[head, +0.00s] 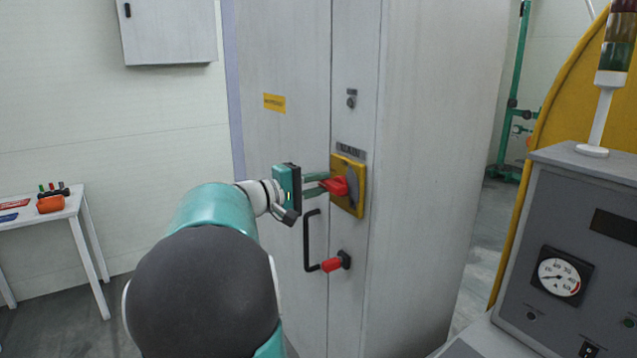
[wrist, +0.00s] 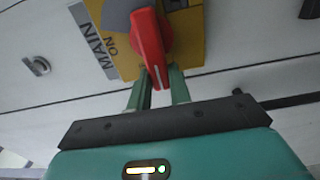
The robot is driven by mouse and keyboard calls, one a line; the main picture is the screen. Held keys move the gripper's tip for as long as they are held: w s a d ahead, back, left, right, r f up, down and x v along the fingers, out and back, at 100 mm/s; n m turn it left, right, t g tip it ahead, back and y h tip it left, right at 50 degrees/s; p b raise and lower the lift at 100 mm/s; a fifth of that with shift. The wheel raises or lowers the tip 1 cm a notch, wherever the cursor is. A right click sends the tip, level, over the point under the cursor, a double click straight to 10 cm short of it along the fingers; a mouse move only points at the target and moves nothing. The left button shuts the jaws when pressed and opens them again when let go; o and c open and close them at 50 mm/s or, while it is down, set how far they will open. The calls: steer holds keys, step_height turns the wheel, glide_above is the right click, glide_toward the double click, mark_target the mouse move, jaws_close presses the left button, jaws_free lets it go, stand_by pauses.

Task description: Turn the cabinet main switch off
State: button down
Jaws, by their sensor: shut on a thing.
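The cabinet main switch is a red handle (head: 334,185) on a yellow plate (head: 346,206), under a grey MAIN label (head: 350,151) on the tall grey cabinet (head: 425,130). My gripper (head: 322,183) reaches it from the left, its two green fingers shut on the red handle. In the wrist view the red handle (wrist: 150,45) lies between the fingertips of my gripper (wrist: 158,75), on the yellow plate (wrist: 187,55). The word ON shows on the plate beside the handle. Part of the handle's hub and dial is cut off at the top.
Below the switch are a black door handle (head: 308,240) and a red-tipped black lever (head: 332,264). A grey control console (head: 590,215) with a gauge stands at right. A white table (head: 75,208) with small items stands at left.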

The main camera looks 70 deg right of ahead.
steer(key=shift+f, duration=0.1)
stand_by(0.3)
steer(key=c, duration=1.3)
jaws_free()
steer(key=shift+w, duration=0.1)
steer(key=v, duration=1.3)
steer(key=shift+w+a, duration=0.25)
steer(key=shift+a, duration=0.05)
steer(key=w+a+f+n+t+y, duration=0.25)
steer(key=a+f+t, duration=0.25)
steer(key=a, duration=0.5)
steer(key=w+a+f+n+t+y, duration=0.25)
steer(key=a+f+t, duration=0.3)
steer(key=a, duration=0.35)
steer(key=a+f+n+t+y, duration=0.1)
steer(key=a+f+t+y, duration=0.1)
steer(key=a, duration=0.7)
steer(key=a+f+n+t+y, duration=0.1)
steer(key=a+f+t+y, duration=0.1)
steer(key=a, duration=0.7)
steer(key=a+f+n+t+y, duration=0.1)
steer(key=a+f+t+y, duration=0.1)
steer(key=a, duration=0.7)
steer(key=shift+s+f+t+y, duration=0.15)
steer(key=shift+t+y, duration=0.1)
steer(key=shift+y, duration=0.4)
steer(key=shift+s+f+t+y, duration=0.1)
steer(key=shift+t+y, duration=0.1)
steer(key=shift+y, duration=0.45)
